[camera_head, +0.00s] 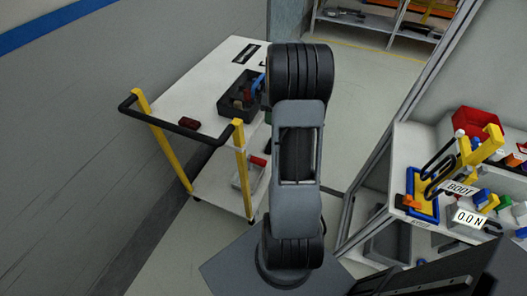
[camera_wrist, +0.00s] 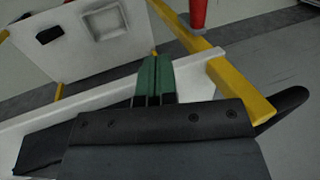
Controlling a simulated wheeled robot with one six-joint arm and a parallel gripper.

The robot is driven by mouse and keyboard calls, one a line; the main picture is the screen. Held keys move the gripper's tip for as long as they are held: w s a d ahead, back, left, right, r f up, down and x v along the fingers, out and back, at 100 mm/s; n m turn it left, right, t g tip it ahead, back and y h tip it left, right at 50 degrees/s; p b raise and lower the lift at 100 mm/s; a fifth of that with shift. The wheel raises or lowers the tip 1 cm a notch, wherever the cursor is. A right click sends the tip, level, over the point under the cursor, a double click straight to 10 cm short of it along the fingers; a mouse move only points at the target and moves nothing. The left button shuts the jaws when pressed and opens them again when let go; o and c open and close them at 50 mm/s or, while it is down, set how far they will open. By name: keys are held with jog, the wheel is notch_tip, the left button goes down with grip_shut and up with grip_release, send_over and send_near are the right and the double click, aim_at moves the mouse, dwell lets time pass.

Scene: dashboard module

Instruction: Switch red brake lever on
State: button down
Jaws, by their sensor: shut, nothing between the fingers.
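In the wrist view, a red upright cylindrical part (camera_wrist: 198,14) shows at the top edge, cut off by the frame, near a yellow bar (camera_wrist: 215,55). It may be the red brake lever, but I cannot tell for sure. My gripper (camera_wrist: 154,62) has green fingers that are together, with nothing between them. The fingers are apart from the red part, below and left of it in the picture.
A white cart (camera_head: 185,85) with yellow posts and a black handle (camera_head: 180,131) stands left of my arm. A cluttered workbench (camera_head: 405,150) stands at right. Floor shows between them.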

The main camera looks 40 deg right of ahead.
jog(key=s+a+f, duration=0.3)
jog(key=a+f, duration=0.3)
jog(key=f, duration=0.4)
jog(key=shift+s+p, duration=0.3)
jog(key=shift+p, duration=0.15)
jog(key=shift+a, duration=0.1)
jog(key=shift+w+f, duration=0.1)
